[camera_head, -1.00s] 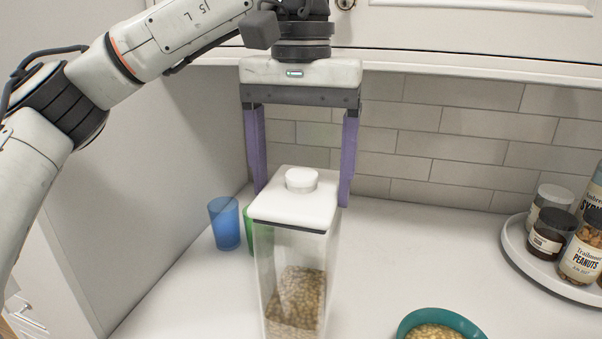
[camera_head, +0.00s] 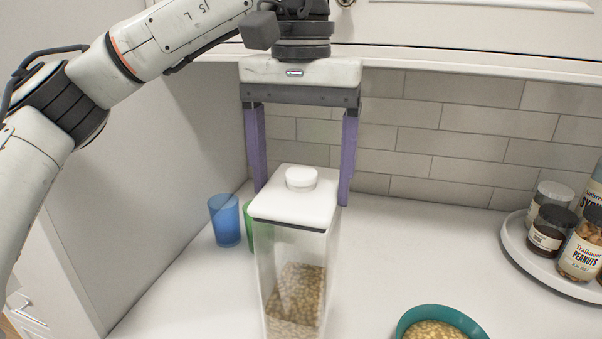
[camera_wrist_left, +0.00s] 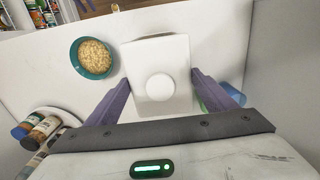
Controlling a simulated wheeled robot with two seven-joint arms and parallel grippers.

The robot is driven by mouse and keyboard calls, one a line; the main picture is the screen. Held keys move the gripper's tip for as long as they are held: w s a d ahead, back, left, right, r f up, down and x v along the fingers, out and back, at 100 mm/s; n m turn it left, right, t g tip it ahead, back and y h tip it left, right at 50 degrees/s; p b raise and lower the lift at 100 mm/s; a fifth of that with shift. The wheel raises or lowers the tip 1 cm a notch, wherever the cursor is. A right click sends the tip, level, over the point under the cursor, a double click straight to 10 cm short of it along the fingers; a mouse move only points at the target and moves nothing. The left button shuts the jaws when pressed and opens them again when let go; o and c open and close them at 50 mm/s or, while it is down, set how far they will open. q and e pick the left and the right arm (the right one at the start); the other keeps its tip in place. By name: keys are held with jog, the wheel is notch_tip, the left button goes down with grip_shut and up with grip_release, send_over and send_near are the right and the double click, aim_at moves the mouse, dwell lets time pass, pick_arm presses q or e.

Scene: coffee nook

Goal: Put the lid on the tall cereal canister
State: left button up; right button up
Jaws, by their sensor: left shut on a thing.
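The tall cereal canister (camera_head: 252,275) stands upright on the counter, clear-walled and partly filled with cereal. The white square lid (camera_head: 277,207) with a round knob (camera_head: 301,178) is at the canister's top, with a dark seal band showing under its front edge. I cannot tell whether it is fully seated. My left gripper (camera_head: 302,197) points down from above, shut on the lid with its purple fingers at opposite sides. In the left wrist view the lid (camera_wrist_left: 150,58) lies between the fingers and hides most of the canister. My right gripper is not in view.
A blue cup (camera_head: 224,222) and a mostly hidden green cup (camera_head: 249,228) stand close behind the canister's left. A teal bowl of cereal (camera_head: 400,327) sits at the front right. A round tray (camera_head: 513,246) with several jars is at the right. The counter between is clear.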

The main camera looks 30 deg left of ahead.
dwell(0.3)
pick_arm(q)
jog(key=o, duration=1.1)
jog(key=shift+r, duration=3.5)
grip_shut()
jog(key=shift+f, duration=0.2)
